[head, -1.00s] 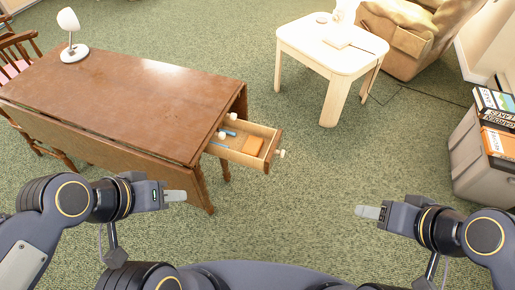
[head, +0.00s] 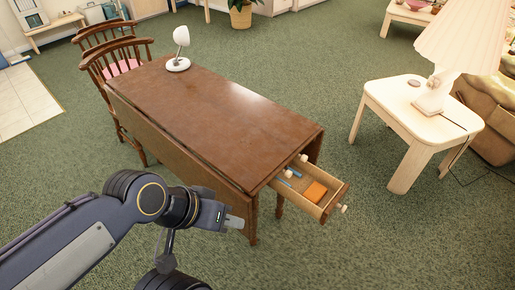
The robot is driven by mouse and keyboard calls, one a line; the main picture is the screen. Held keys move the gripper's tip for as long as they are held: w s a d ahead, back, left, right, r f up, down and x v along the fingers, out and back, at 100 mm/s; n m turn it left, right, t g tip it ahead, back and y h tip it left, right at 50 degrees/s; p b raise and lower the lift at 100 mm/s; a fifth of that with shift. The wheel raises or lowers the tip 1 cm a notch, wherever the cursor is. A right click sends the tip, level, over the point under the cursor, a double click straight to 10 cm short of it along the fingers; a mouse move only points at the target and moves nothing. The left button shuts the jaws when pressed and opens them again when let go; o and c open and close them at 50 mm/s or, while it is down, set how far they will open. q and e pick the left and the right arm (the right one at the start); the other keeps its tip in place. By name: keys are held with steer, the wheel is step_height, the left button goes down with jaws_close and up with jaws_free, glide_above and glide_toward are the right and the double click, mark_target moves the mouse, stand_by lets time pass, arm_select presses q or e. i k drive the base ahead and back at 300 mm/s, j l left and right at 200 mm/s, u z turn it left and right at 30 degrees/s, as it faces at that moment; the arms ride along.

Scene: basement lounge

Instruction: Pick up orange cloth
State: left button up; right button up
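The orange cloth (head: 315,192) lies as a small folded block in the open drawer (head: 329,206) at the right end of the brown wooden table (head: 215,103). Blue thin items (head: 293,173) and a small pale item (head: 287,174) lie in the drawer beside it. My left gripper (head: 238,222) is to the left of the drawer and apart from it, in front of the table's side. It holds nothing that I can see; its fingers appear as one pale tip, so its opening is unclear. My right gripper is out of view.
A white lamp (head: 179,50) stands on the table's far end. Wooden chairs (head: 117,67) stand at its left. A cream side table (head: 425,118) with a large lamp (head: 459,45) is at the right. Green carpet (head: 350,255) is clear in front of the drawer.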

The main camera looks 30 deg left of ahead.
mark_target(314, 192)
steer(key=i+l+u, duration=0.5)
steer(key=i+l, duration=0.15)
steer(key=i+l+u, duration=0.25)
steer(key=l, duration=0.3)
